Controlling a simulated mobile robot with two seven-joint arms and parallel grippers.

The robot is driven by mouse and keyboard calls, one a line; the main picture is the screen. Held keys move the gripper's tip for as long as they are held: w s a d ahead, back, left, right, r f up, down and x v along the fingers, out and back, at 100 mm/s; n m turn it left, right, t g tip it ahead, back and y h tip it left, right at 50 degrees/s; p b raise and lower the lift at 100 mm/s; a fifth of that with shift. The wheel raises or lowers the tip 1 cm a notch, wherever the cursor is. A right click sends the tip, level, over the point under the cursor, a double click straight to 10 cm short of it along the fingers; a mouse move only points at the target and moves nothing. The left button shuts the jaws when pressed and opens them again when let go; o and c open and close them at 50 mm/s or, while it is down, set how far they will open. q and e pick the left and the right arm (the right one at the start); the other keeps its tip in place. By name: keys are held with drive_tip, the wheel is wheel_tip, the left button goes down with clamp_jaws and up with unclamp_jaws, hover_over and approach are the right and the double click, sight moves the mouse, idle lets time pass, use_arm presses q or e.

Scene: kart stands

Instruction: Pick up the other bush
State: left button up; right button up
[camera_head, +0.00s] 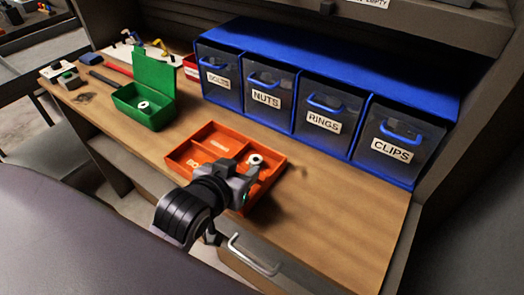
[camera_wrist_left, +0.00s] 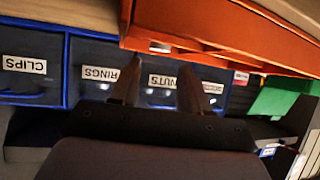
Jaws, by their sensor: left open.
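One pale ring-shaped bush (camera_head: 143,104) lies in the open green box (camera_head: 155,121) at the left. Another pale bush (camera_head: 255,159) shows at the right side of the orange tray (camera_head: 276,180), just beyond my left gripper's fingers. My left gripper (camera_head: 257,172) reaches over the tray's front right part, with its fingers apart. In the left wrist view the two fingers (camera_wrist_left: 161,68) stand open with nothing visibly held between them, near the orange tray (camera_wrist_left: 220,25). Whether the fingers touch the bush cannot be told. My right gripper is not in view.
A blue rack (camera_head: 330,60) with bins labelled BOLTS, NUTS, RINGS and CLIPS stands behind the tray. The green box's lid (camera_head: 154,72) stands up. A drawer handle (camera_head: 253,256) juts out below the bench. The wooden bench top (camera_head: 345,190) is clear to the right.

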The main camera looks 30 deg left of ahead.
sight(255, 159)
use_arm(q)
drive_tip(key=shift+x, duration=3.4)
drive_tip(key=c, duration=0.8)
